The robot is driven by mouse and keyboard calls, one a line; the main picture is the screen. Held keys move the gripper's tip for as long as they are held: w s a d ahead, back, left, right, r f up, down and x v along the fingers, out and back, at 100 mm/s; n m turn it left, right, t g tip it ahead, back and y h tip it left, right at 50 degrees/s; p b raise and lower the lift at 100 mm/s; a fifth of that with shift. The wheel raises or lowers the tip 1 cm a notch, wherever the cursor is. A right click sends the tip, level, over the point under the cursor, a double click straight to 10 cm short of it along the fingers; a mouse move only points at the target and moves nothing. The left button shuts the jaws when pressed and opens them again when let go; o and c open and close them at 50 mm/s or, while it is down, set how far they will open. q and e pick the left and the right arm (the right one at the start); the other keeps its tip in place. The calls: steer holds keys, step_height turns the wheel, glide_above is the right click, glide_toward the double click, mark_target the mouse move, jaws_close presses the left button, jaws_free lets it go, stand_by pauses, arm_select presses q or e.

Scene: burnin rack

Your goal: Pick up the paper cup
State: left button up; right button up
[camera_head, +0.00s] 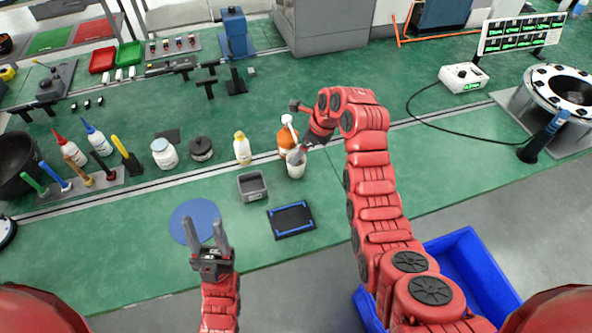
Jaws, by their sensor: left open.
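The white paper cup (296,170) stands on the green bench, right of the middle, just in front of an orange bottle with a white pump top (287,136). My right arm reaches in from the lower right, and its gripper (300,152) is at the cup's rim. Its fingers are small and partly hidden, so I cannot tell whether they hold the cup. My left gripper (205,230) is open and empty at the front edge of the bench, over a round blue mat (187,210), well left of the cup.
A grey square tray (252,186) and a black pad with blue corners (291,220) lie in front of the cup. A white-bodied bottle with a yellow cap (242,150) stands left. A blue crate (480,265) is below the bench.

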steer(key=p+x, duration=0.1)
steer(key=x, duration=0.1)
steer(key=p+x, duration=0.1)
steer(key=x, duration=0.1)
steer(key=shift+s+a+f, duration=0.15)
steer(key=shift+a+f, duration=0.05)
steer(key=shift+f, duration=0.6)
steer(key=shift+c, duration=0.3)
steer(key=c, duration=1.2)
